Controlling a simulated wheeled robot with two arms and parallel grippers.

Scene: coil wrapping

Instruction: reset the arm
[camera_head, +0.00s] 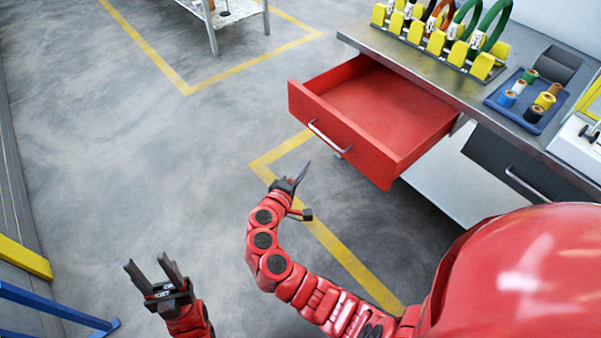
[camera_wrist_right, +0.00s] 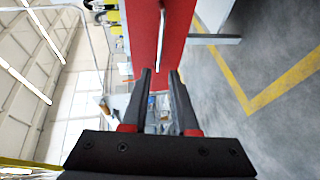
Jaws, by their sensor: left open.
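My left gripper (camera_head: 150,265) is low at the left in the head view, open and empty, over bare floor. My right gripper (camera_head: 306,168) is seen edge-on in front of the open red drawer (camera_head: 390,110), apart from it in the head view. In the right wrist view the right gripper (camera_wrist_right: 161,72) shows two dark fingers with a gap between them and nothing held. The drawer front (camera_wrist_right: 175,30) and its silver handle (camera_wrist_right: 161,45) appear beyond the fingertips. The drawer is pulled out and its visible inside is empty.
A metal workbench (camera_head: 385,45) holds a yellow rack (camera_head: 435,42) with coloured coils and a blue tray (camera_head: 510,118) of small rolls. A blue frame (camera_head: 60,308) stands at the lower left. The floor (camera_head: 150,160) between is clear, with yellow lines.

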